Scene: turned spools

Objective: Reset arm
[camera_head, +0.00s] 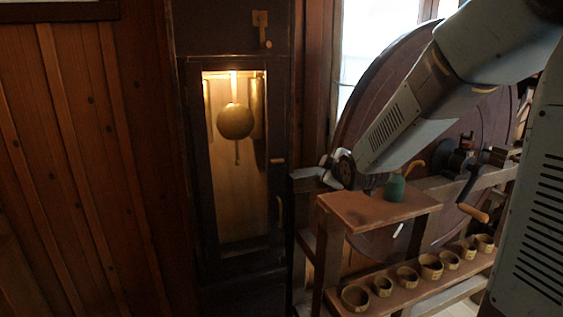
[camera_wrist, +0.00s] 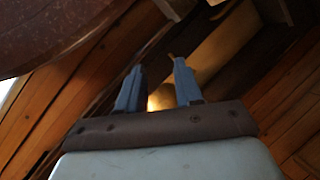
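My gripper (camera_head: 322,171) shows in the head view at the end of my arm, left of the small wooden stand and in front of the large dark wheel's left edge. In the wrist view, my gripper (camera_wrist: 158,65) has its two blue fingers clearly apart, with nothing between them. Beyond the fingers is the lit opening of the dark wooden clock case (camera_head: 278,215). My arm comes in from the upper right of the head view and slopes down to the left.
A small wooden stand (camera_head: 365,208) holds a green bottle-like object (camera_head: 394,188). Several small ring-like cups (camera_head: 431,267) line a lower shelf at right. The large wheel (camera_head: 365,95) stands behind my arm. A crank handle (camera_head: 473,212) juts out at right. The paneled wall fills the left.

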